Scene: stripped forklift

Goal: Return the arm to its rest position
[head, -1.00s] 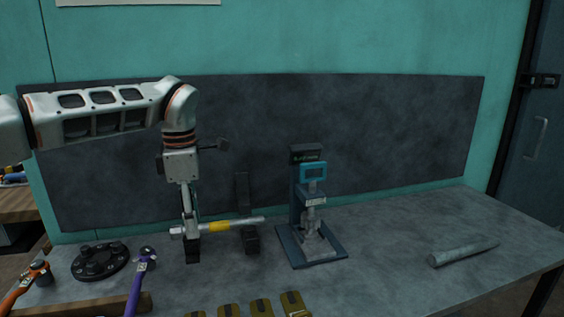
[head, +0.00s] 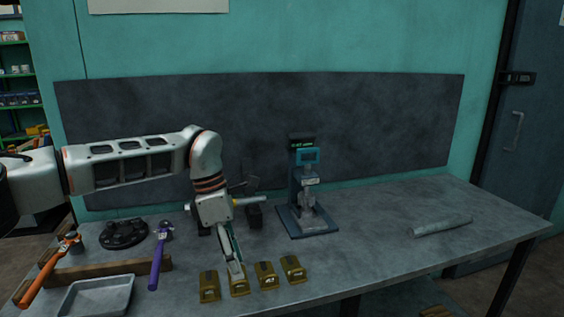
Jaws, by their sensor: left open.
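My left arm (head: 135,165) reaches in from the left, over the bench, and bends down at the wrist. My left gripper (head: 236,268) is open and points down and forward, with its tips close to the second olive block from the left (head: 239,288). I cannot tell whether the tips touch that block. No object shows held between the fingers. My right gripper is not in view.
Behind the wrist, a metal rod (head: 250,201) rests on dark supports, partly hidden. A gauge stand (head: 308,205), a grey cylinder (head: 441,225), a black disc (head: 123,234), orange (head: 48,270) and purple (head: 160,255) wrenches and a tray (head: 95,297) occupy the bench (head: 375,250). The bench's right-centre is clear.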

